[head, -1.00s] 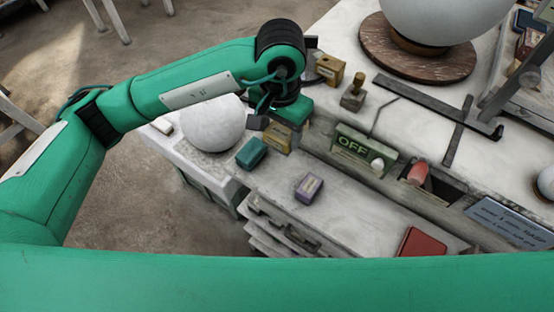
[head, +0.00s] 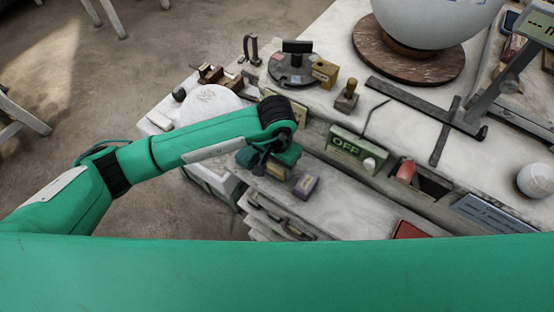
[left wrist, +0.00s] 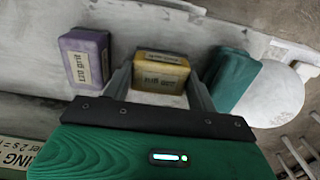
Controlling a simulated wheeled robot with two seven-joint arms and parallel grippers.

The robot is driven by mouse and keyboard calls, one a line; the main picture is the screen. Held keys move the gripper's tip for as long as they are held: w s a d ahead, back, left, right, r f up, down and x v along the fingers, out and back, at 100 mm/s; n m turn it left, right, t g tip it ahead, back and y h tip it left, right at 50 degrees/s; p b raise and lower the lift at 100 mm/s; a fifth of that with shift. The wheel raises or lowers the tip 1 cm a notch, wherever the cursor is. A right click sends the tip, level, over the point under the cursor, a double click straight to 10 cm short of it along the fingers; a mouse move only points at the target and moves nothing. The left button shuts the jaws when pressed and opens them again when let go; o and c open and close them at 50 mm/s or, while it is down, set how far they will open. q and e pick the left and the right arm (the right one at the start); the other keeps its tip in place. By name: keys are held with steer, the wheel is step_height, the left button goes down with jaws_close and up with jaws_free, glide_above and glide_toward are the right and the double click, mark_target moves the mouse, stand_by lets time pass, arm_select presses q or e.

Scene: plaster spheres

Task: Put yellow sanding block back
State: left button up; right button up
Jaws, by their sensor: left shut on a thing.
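The yellow sanding block (left wrist: 161,72) sits between the fingers of my left gripper (left wrist: 160,88), which is shut on it. In the head view the block (head: 278,171) shows partly under the gripper (head: 277,165), over the lower ledge. It is in the gap between the teal block (left wrist: 231,78) and the purple block (left wrist: 84,60), apart from the purple one. I cannot tell whether its underside touches the ledge. In the head view the purple block (head: 305,185) is clear, and the teal one is mostly hidden by my gripper. My right gripper is not in view.
A white sphere (head: 208,101) stands left, partly behind my left arm. An ochre block (head: 325,72) and a wooden-handled stamp (head: 346,96) stand on the upper worktop.

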mark_target(277, 165)
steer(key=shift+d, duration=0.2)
arm_select(q)
steer(key=shift+f+b, duration=0.2)
steer(key=shift+b, duration=0.15)
steer(key=o, duration=1)
steer(key=shift+r, duration=0.1)
steer(key=shift+o, duration=0.2)
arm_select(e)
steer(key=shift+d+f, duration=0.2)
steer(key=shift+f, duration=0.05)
arm_select(q)
steer(key=shift+r+p, duration=0.15)
steer(key=shift+p, duration=0.15)
steer(key=shift+r, duration=0.15)
step_height(277, 165, up, 12)
steer(key=b, duration=0.5)
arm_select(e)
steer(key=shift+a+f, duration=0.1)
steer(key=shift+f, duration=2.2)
